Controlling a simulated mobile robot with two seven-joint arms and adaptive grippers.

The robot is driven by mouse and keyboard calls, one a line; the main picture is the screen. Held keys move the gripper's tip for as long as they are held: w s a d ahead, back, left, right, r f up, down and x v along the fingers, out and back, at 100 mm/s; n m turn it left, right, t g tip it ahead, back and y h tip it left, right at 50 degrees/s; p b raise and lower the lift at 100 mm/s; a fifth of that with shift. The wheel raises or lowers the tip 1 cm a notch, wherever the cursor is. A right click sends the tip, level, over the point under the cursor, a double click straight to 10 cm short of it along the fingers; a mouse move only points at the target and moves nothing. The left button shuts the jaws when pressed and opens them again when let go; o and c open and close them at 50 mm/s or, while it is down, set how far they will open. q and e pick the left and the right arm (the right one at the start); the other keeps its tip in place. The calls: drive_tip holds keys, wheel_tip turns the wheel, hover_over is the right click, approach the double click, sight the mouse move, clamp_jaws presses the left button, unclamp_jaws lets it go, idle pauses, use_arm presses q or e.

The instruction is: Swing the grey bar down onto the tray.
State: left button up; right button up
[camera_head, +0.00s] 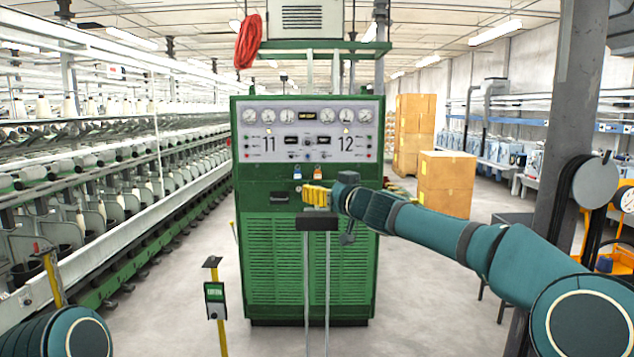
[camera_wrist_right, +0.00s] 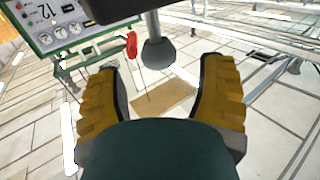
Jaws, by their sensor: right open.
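A dark grey bar (camera_head: 317,223) stands level on two thin upright metal rods in front of the green cabinet, low in the middle of the head view. My right gripper (camera_head: 314,196) reaches in from the right with its yellow fingers just above the bar in the picture; I cannot tell if they touch it. In the right wrist view my right gripper (camera_wrist_right: 160,88) is open, with nothing clearly held between its fingers. A dark block crosses the top edge there. I cannot make out a tray. My left gripper is out of view.
A green cabinet (camera_head: 258,220) with gauges stands behind the bar. Spinning machines (camera_head: 110,190) line the left side. A yellow post (camera_head: 220,330) with a small green box stands front left. Cardboard boxes (camera_head: 447,180) and a grey column (camera_head: 575,110) are at right.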

drive_tip(key=shift+p+x, duration=0.65)
drive_tip(key=shift+x, duration=0.9)
drive_tip(key=shift+c, duration=0.2)
clamp_jaws()
